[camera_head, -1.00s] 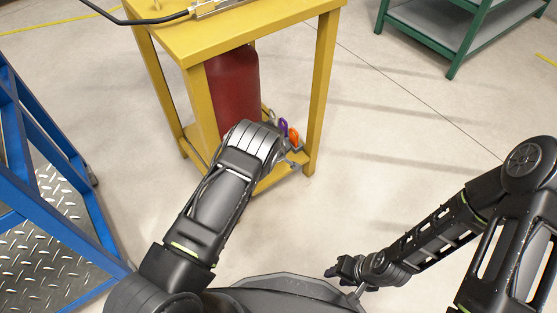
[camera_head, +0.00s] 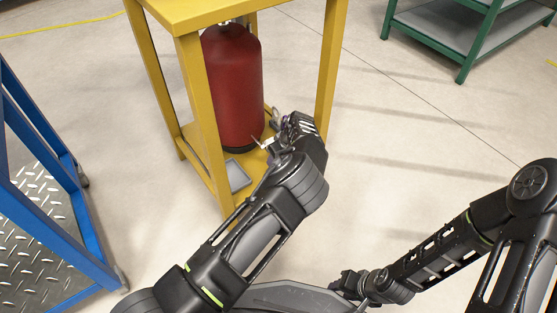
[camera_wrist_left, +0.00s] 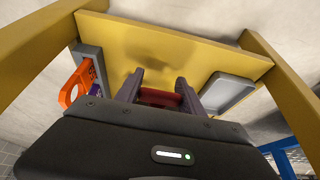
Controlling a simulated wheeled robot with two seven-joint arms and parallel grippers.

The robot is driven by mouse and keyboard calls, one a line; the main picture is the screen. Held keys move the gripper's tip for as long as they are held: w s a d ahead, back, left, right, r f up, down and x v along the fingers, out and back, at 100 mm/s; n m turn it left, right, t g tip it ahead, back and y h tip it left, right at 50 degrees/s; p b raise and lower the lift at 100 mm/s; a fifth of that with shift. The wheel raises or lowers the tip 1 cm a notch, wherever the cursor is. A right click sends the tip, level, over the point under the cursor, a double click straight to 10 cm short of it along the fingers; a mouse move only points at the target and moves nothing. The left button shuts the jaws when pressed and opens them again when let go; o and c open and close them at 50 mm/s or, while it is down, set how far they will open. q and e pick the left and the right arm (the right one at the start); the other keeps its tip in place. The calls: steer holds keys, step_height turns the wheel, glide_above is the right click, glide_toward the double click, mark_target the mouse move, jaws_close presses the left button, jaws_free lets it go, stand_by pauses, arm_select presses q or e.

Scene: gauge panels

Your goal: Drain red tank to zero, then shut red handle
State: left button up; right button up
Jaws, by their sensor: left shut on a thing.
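The red tank (camera_head: 235,90) stands upright on the lower shelf of the yellow stand, its top partly under the tabletop. My left gripper (camera_wrist_left: 160,84) reaches over that shelf beside the tank's base. In the left wrist view its fingers are closed on a small red bar-shaped piece (camera_wrist_left: 162,98); whether this is the red handle I cannot tell. In the head view the left fingers are largely hidden by the wrist. My right gripper (camera_head: 346,284) is low and away from the stand; its finger gap is unclear. No gauge reading is visible.
An orange looped piece (camera_wrist_left: 72,90) and a purple one sit in a grey holder (camera_wrist_left: 92,56) on the shelf. A grey tray (camera_wrist_left: 230,92) lies opposite.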

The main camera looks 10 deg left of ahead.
arm_select(q)
steer(key=shift+s+d+f, duration=0.15)
steer(key=shift+d+f, duration=0.05)
steer(key=shift+d, duration=0.05)
steer(key=o, duration=1.4)
steer(key=shift+c, duration=0.2)
steer(key=shift+a+r, duration=0.1)
steer(key=shift+r, duration=0.1)
steer(key=shift+r+p, duration=0.3)
steer(key=p+v, duration=0.3)
steer(key=v, duration=0.4)
steer(key=shift+s+f, duration=0.1)
